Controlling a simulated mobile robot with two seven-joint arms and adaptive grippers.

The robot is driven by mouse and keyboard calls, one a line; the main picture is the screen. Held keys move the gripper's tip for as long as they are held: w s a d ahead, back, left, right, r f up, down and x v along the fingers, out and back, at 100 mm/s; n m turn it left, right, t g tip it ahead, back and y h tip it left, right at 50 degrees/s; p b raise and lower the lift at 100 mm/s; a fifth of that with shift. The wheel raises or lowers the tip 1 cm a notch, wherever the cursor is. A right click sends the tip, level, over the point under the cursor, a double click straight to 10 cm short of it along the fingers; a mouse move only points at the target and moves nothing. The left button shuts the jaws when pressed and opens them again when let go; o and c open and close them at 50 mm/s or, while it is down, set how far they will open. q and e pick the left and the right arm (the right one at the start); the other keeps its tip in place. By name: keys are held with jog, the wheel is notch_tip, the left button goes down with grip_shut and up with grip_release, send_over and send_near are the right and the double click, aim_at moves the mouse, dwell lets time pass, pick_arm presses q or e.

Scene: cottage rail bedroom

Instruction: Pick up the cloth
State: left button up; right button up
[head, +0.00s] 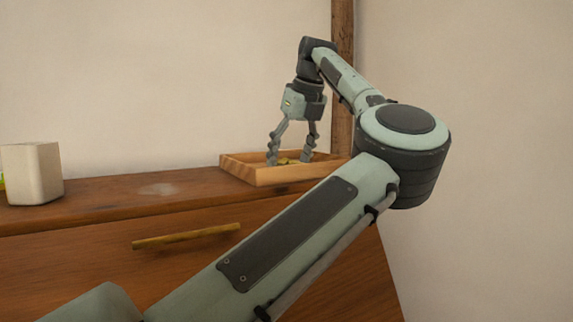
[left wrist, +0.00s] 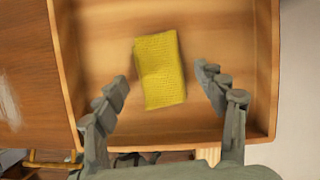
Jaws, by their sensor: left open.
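The cloth (left wrist: 160,70) is a yellow, textured, folded rectangle lying on the floor of a shallow wooden tray (left wrist: 64,62). In the head view only a bit of the cloth (head: 287,161) shows between the fingers, above the front wall of the tray (head: 285,176). My left gripper (head: 288,162) points down into the tray and is open. In the left wrist view its fingers (left wrist: 163,86) stand on either side of the cloth, with a gap on each side. My right gripper is not in view.
The tray stands on a wooden dresser (head: 130,192) at its right end, near a wooden post (head: 343,40) and the wall. A pale angular cup or pot (head: 33,173) stands at the left. The dresser top between them is clear.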

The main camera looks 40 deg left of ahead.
pick_arm(q)
jog(key=c, duration=1.1)
